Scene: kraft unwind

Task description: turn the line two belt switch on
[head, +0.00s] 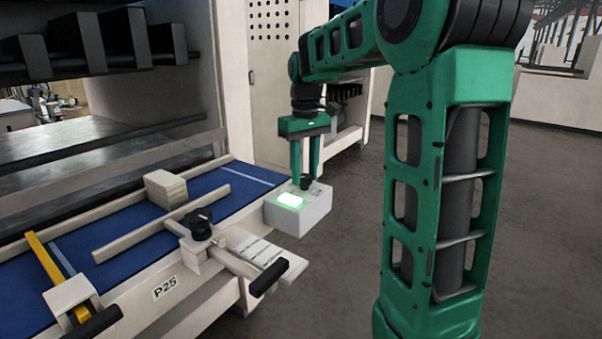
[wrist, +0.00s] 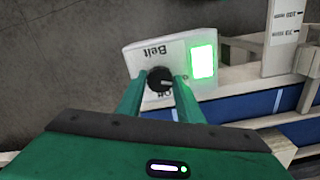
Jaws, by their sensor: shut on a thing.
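The belt switch box (head: 297,215) is a pale grey block at the end of the blue belt, with a lit green lamp (head: 290,200) on its top. A black rotary knob (wrist: 159,80) sits on the same face, beside the lamp. The wrist view shows the lettering "Belt" above the knob and part of an "Off" mark, partly hidden by a finger. My gripper (head: 306,180) reaches down from above, and its two green fingers are shut on the knob. The knob's pointer direction is hard to make out. The lamp also glows green in the wrist view (wrist: 203,60).
The floor to the right is open.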

